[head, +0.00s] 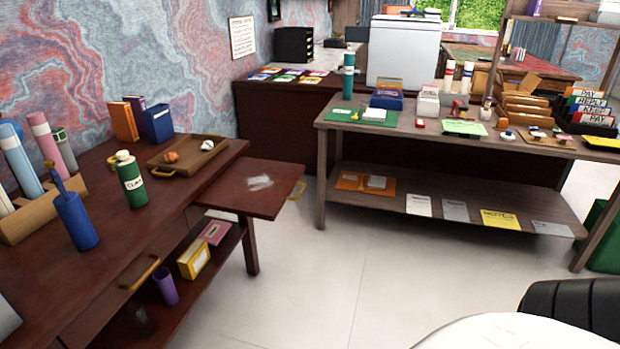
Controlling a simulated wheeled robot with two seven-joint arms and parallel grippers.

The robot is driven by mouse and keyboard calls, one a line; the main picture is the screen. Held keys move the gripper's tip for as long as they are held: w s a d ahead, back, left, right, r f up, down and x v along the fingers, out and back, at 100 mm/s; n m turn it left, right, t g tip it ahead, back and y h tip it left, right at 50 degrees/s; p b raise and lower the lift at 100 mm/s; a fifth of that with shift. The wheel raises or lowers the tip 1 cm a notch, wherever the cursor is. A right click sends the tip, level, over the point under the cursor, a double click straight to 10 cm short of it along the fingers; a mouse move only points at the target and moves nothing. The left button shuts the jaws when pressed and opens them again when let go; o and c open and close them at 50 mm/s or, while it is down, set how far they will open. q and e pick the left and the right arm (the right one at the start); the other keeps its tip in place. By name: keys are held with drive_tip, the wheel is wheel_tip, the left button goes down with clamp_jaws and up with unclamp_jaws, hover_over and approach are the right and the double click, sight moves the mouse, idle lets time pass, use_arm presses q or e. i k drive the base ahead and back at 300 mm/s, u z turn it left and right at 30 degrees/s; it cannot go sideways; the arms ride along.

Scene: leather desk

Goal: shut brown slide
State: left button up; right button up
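The brown slide (232,195) is a flat dark-brown board that sticks out from the right part of the left desk (90,250). It stands pulled out over the floor gap, with a brass-coloured handle (297,190) on its outer right end. A pale smudge or patch (260,182) lies on its top. Neither of my grippers is in view.
A wooden tray (160,170) and a green bottle (131,182) stand on the left desk. A shelf below holds a yellow box (194,258). A long table (322,150) stands behind. A black chair (575,305) is at lower right. The middle floor is clear.

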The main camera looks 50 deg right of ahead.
sight(253, 187)
drive_tip(key=z, duration=0.8)
drive_tip(key=i, duration=0.95)
drive_tip(key=z, duration=0.75)
drive_tip(key=k, duration=0.45)
drive_tip(key=z, duration=0.65)
drive_tip(key=i, duration=0.7)
drive_tip(key=u, duration=0.75)
drive_tip(key=i, duration=0.4)
drive_tip(key=u, duration=0.45)
